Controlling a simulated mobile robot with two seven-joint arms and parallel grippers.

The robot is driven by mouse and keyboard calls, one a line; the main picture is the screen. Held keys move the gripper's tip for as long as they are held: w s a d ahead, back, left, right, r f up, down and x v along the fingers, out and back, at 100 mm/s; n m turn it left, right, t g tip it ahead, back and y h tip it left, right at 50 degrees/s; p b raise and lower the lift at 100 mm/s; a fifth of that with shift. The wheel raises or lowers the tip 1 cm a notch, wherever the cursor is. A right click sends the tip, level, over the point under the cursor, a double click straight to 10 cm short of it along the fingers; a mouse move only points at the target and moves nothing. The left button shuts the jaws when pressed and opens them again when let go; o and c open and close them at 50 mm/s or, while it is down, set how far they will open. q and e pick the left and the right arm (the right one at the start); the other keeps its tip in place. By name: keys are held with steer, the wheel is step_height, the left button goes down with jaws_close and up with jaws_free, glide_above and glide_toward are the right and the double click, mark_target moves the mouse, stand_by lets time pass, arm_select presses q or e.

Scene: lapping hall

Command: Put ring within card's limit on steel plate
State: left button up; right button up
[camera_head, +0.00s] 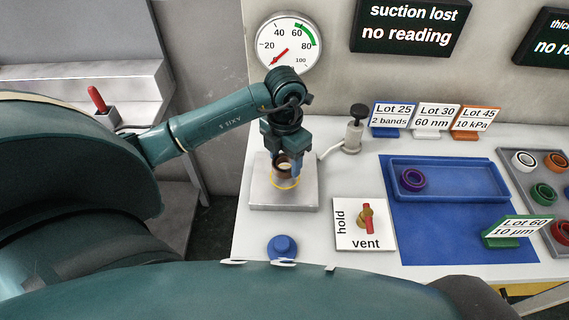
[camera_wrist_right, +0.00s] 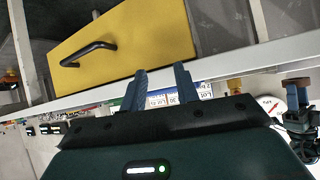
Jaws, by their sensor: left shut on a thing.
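The steel plate (camera_head: 258,202) is a grey block with a yellow circle on top. My left gripper (camera_head: 284,168) points down over it, shut on a dark brown ring (camera_head: 282,172) with a pale inside. The ring is at the yellow circle; whether it touches the plate cannot be told. A purple ring (camera_head: 412,179) lies in the blue tray (camera_head: 455,193). Cards stand behind: blue Lot 25, 2 bands (camera_head: 391,117); white Lot 30, 60 nm (camera_head: 433,119); orange Lot 45, 10 kPa (camera_head: 473,121). Green card Lot 60, 10 µm (camera_head: 516,230) stands in front. My right gripper (camera_wrist_right: 160,80) is open and empty.
The grey tray (camera_head: 513,176) at right holds several rings. The dial gauge (camera_head: 290,43) needle points low left. A display (camera_head: 410,25) reads "suction lost, no reading". A red-handled valve (camera_head: 367,217) sits on the hold/vent panel (camera_head: 347,236), near a blue knob (camera_head: 282,247).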

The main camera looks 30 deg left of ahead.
arm_select(q)
steer(key=shift+f, duration=1.6)
steer(key=o, duration=1)
step_height(320, 180, up, 12)
steer(key=shift+r+b, duration=0.2)
steer(key=shift+b, duration=0.35)
